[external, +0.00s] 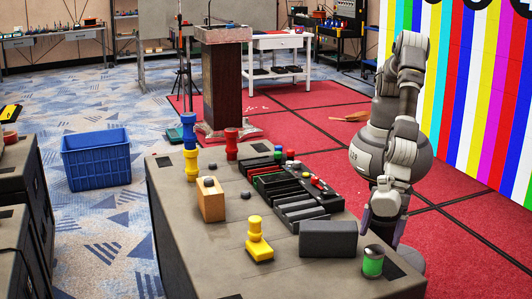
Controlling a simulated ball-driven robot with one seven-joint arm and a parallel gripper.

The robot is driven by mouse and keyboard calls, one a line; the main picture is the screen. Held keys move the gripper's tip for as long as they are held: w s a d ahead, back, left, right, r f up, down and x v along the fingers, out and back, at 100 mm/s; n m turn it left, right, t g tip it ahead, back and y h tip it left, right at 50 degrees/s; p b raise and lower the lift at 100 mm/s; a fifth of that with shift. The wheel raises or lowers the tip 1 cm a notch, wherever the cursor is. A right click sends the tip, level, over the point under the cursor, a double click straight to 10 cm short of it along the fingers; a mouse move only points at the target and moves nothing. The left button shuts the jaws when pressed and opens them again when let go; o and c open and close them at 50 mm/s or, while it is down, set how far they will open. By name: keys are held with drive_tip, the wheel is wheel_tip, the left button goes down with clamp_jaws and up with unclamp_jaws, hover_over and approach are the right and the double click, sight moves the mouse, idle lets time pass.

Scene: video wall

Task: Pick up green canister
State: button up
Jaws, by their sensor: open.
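The green canister (372,265) stands upright on the dark table near its front right corner. It is a short cylinder with a green band and a dark top. My gripper (376,222) is at the end of my bent arm, at the table's right edge, above and behind the canister in the picture. It is open and appears apart from the canister. Its fingers are small and partly hidden by the wrist.
A dark grey box (328,240) stands just left of the canister. A yellow bottle-like piece (257,240), an orange block (210,200) and a black segmented tray (300,205) are on the table (200,255). Bare tabletop lies at the front.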

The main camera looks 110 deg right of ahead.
sight(373, 262)
drive_tip(key=f, duration=0.1)
drive_tip(key=s+f, duration=0.1)
drive_tip(key=f, duration=0.1)
drive_tip(key=shift+a, duration=0.2)
drive_tip(key=b+x, duration=0.2)
drive_tip(key=x, duration=0.1)
drive_tip(key=w+b+x, duration=0.1)
drive_tip(key=x, duration=0.2)
drive_tip(key=shift+w+f+b, duration=0.1)
drive_tip(key=shift+w+b, duration=0.15)
drive_tip(key=shift+b, duration=0.1)
drive_tip(key=c, duration=1.2)
drive_tip(key=shift+o, duration=0.2)
